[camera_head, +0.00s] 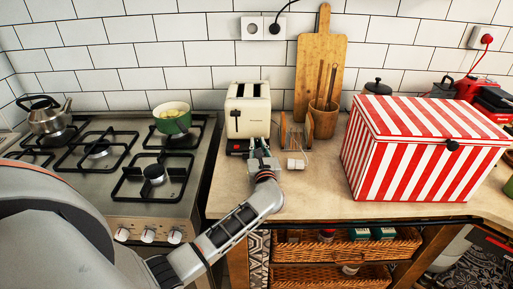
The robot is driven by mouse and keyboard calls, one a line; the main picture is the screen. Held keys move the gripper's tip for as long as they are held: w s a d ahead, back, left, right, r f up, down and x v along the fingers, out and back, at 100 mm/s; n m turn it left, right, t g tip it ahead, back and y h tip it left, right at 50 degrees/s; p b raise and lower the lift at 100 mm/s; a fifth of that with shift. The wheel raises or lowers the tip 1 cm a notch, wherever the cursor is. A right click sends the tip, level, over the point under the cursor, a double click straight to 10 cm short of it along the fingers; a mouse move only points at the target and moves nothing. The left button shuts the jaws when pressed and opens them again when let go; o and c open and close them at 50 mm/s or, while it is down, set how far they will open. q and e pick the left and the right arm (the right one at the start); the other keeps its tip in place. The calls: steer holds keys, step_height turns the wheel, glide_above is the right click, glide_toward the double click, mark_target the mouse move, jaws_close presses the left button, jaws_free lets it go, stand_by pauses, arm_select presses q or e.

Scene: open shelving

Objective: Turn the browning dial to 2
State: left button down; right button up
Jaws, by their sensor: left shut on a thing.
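The cream toaster (250,100) stands on the wooden counter against the tiled wall. Its black lever shows on the left of its front face, and a dark base strip with a red spot runs along the bottom. My left gripper (262,150) reaches the lower front of the toaster, right of centre. It is shut on what seems to be the browning dial. The gripper covers the dial, so its number and pointer are hidden. My right gripper is not in view.
A wooden rack (296,133) and a white plug lie just right of my gripper. Utensils in a wooden holder (324,118) and a cutting board (319,70) stand behind. A red-striped box (420,150) is right. The gas stove (105,190) with a green pot (172,120) is left.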

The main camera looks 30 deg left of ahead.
arm_select(q)
steer(key=shift+w+d+f+n+g+y+b, duration=0.15)
steer(key=shift+d+f+n+g+y+b, duration=0.05)
steer(key=shift+n+g+y+b, duration=0.55)
steer(key=shift+r+g+y, duration=0.1)
steer(key=shift+g+y, duration=0.25)
steer(key=shift+n+b, duration=0.25)
steer(key=shift+b, duration=0.05)
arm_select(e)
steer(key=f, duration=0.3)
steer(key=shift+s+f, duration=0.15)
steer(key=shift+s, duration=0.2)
arm_select(q)
steer(key=shift+r, duration=0.15)
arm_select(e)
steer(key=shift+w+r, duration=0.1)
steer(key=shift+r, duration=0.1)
arm_select(q)
steer(key=c, duration=2.2)
jaws_free()
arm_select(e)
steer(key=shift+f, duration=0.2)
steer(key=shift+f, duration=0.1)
